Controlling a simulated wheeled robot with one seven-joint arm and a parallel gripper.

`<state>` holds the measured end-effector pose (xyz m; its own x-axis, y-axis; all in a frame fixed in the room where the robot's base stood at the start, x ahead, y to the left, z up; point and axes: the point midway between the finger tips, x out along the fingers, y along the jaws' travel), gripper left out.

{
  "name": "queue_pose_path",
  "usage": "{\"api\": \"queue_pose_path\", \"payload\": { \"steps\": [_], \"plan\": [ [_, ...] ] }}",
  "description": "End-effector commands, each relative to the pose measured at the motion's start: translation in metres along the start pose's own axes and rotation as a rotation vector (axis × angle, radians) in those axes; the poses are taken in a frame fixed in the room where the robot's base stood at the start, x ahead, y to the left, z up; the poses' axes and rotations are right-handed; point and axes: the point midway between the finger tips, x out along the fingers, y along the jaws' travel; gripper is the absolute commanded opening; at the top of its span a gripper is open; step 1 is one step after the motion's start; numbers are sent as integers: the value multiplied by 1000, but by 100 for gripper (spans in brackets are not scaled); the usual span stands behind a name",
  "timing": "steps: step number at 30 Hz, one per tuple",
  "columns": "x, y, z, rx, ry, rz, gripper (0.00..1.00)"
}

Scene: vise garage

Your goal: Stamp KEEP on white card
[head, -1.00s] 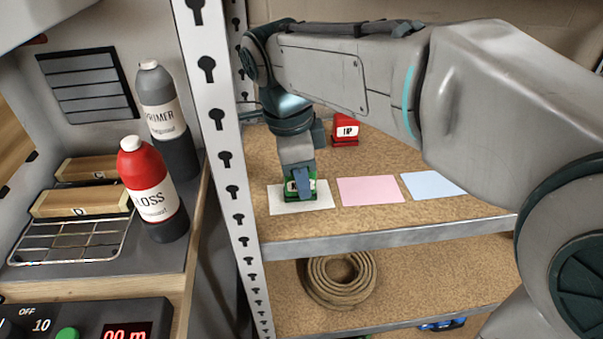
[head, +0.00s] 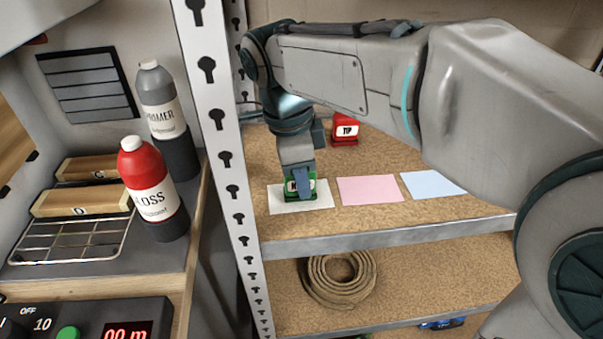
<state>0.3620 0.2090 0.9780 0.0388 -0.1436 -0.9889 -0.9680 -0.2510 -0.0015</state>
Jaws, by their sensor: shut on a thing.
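The white card (head: 317,203) lies flat on the upper shelf, at the left end of a row of cards. My gripper (head: 301,187) is shut on a green stamp (head: 291,191) with a white label. My finger covers most of the label, so its word cannot be read in full. The stamp is upright over the middle of the white card, at or very near its surface; I cannot tell whether it touches. Any mark under the stamp is hidden. A red stamp (head: 345,131) labelled TIP stands farther back on the shelf.
A pink card (head: 370,189) and a blue card (head: 432,184) lie to the right of the white card. A perforated shelf post (head: 225,160) rises close on the left. A coiled rope (head: 338,279) lies on the lower shelf. Bottles stand on the bench at left.

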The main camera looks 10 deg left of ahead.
Motion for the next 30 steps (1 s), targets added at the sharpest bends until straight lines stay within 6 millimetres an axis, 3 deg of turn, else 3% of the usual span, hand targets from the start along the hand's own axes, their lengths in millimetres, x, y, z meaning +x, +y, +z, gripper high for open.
{"api": "queue_pose_path", "payload": {
  "steps": [30],
  "plan": [
    [-70,0,-11,0,0,1,12]
  ]
}}
